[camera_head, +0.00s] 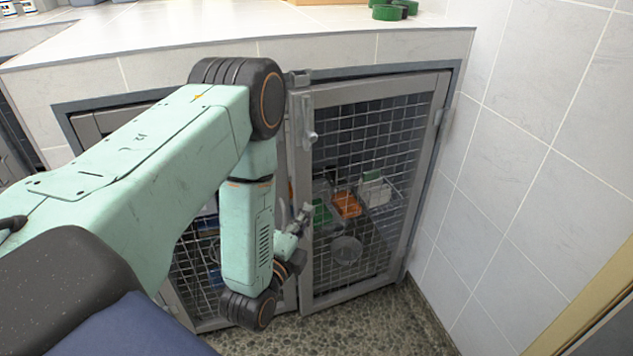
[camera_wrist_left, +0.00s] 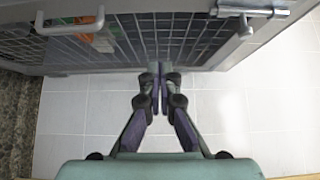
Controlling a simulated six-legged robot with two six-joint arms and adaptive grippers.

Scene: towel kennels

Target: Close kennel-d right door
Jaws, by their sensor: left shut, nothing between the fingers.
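The kennel's right door (camera_head: 431,137) is a grey metal frame with wire mesh, at the centre right of the head view. It stands near flush with its surround; a small gap cannot be judged. A bolt (camera_head: 309,133) sits high on its left edge. In the left wrist view, a mesh door (camera_wrist_left: 190,30) fills the top, with a bar handle (camera_wrist_left: 70,27) and a bolt (camera_wrist_left: 245,11). My left gripper (camera_head: 305,211) is beside the door's left edge; its fingertips (camera_wrist_left: 159,70) are shut and empty, in front of the mesh. Contact cannot be told. My right gripper is not in view.
The left door (camera_head: 195,280) is partly hidden behind my left arm. A tiled counter (camera_head: 190,38) runs above the kennels. A white tiled wall (camera_head: 540,150) stands close on the right. Speckled floor (camera_head: 370,325) in front is clear. Bowls and orange and green items show behind the mesh.

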